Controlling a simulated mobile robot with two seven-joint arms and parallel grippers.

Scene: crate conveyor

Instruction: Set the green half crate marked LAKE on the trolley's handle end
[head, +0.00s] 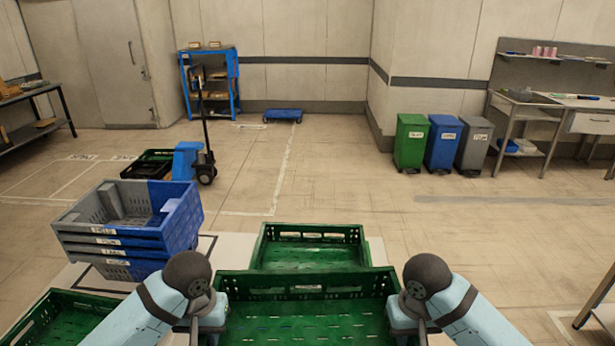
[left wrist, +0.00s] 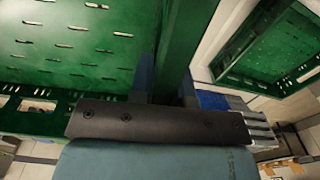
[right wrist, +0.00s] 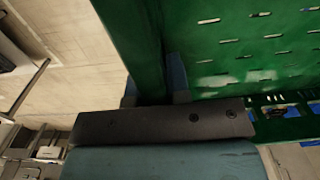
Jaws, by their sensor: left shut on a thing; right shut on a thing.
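A green crate (head: 312,322) is in front of me at the bottom of the head view. My left gripper (head: 209,318) is shut on its left wall, and my right gripper (head: 402,318) is shut on its right wall. The left wrist view shows that wall (left wrist: 178,55) between the fingers; the right wrist view shows the other wall (right wrist: 135,40) likewise. The crate looks empty. I cannot read a LAKE mark on it. A second green crate (head: 310,236) stands just beyond it. I cannot tell for certain which thing is the trolley.
A stack of grey and blue crates (head: 110,243) stands at the left, with another green crate (head: 35,328) nearer me. Behind are a blue hand truck (head: 186,158) with a dark crate beside it and a low blue dolly (head: 283,115). Bins (head: 410,143) line the right wall. The middle floor is clear.

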